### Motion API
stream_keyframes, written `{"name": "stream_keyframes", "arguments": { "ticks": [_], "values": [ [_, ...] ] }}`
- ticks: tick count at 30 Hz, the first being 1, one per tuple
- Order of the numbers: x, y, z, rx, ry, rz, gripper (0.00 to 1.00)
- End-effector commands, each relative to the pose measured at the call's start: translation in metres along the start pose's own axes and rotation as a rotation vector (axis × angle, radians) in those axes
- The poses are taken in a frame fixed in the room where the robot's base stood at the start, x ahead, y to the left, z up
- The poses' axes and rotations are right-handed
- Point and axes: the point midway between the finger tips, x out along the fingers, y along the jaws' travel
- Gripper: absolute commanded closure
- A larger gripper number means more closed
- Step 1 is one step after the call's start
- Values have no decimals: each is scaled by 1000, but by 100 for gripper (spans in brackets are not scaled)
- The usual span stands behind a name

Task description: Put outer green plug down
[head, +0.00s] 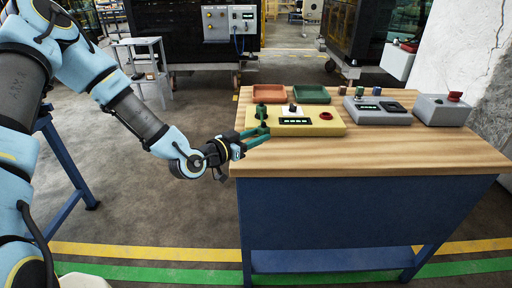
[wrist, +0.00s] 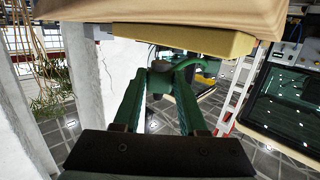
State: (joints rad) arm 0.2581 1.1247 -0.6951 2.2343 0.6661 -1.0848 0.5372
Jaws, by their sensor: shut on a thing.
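My gripper (head: 263,134) is at the left front edge of the wooden-topped table, with its green fingers shut on a green plug (wrist: 160,80). In the wrist view the plug sits between the two fingertips (wrist: 160,90). In the head view a green piece (head: 261,112) rises just above the fingertips, at the left end of the yellow box (head: 330,128). I cannot tell whether this is part of the held plug or a second one. The yellow box also shows in the wrist view (wrist: 180,38). Whether the held plug touches the box or table is unclear.
An orange tray (head: 268,94) and a green tray (head: 311,95) lie behind the yellow box. Grey boxes (head: 380,115) (head: 440,112) stand to the right. Small blocks stand at the back. Bare wood (head: 375,150) is free along the front.

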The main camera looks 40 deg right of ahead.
Motion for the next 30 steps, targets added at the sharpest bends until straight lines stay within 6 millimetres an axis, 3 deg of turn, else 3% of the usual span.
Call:
{"name": "stream_keyframes", "arguments": {
  "ticks": [12,26,27,30],
  "values": [
    [5,0,41,-2,0,-1,100],
    [6,0,50,1,1,0,100],
    [6,0,48,1,1,0,54],
    [6,0,48,0,1,0,43]
  ]
}}
